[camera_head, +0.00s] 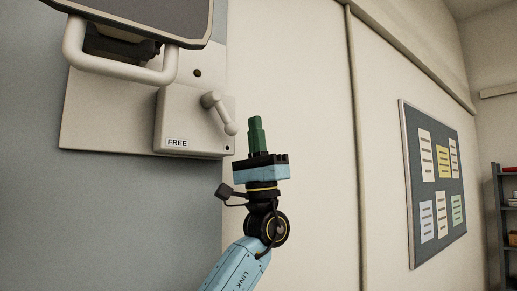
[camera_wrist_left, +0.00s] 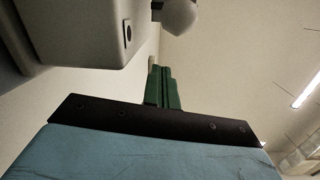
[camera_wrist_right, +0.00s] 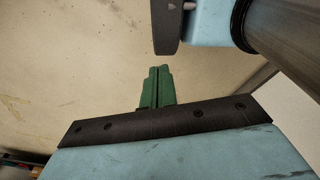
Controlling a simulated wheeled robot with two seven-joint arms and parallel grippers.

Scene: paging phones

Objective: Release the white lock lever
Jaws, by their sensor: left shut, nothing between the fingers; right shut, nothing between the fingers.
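The white lock lever (camera_head: 219,112) sticks out of a white box (camera_head: 185,125) marked "FREE" and slants down to the right, ending in a round knob. The knob also shows at the top of the left wrist view (camera_wrist_left: 180,14), beside the box's corner.
A thick white handle bar (camera_head: 120,68) stands out from the wall plate, under a dark-faced panel (camera_head: 150,12). A notice board (camera_head: 435,185) hangs farther right, by a shelf (camera_head: 507,210). The space right of my left gripper is clear.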

